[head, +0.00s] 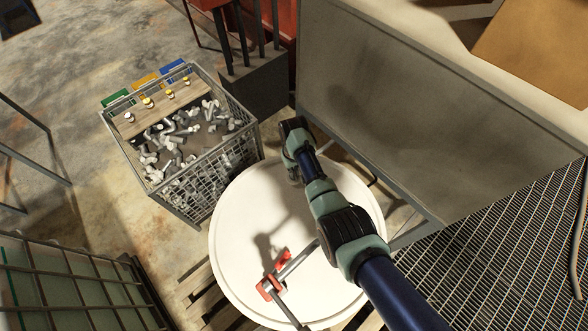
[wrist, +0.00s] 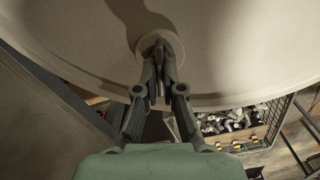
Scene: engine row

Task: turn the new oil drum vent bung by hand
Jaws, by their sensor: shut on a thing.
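The white drum lid (head: 240,215) fills the middle of the head view, and its pale underlit top and rim also show in the wrist view (wrist: 230,60). The vent bung (wrist: 177,43) appears as a small pale round piece near the lid's rim in the wrist view. My gripper (wrist: 160,52) is shut on the bung, with its fingertips close together and hiding most of it. In the head view my gripper is at the far side of the lid, mostly hidden by my wrist.
A red-and-grey bar tool (head: 285,275) lies across the lid's near part. A wire-mesh bin (head: 205,165) of metal parts, with small bottles on a board, stands left of the drum. A large grey panel (head: 400,110) stands close behind my arm. Metal grating (head: 500,240) lies to the right.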

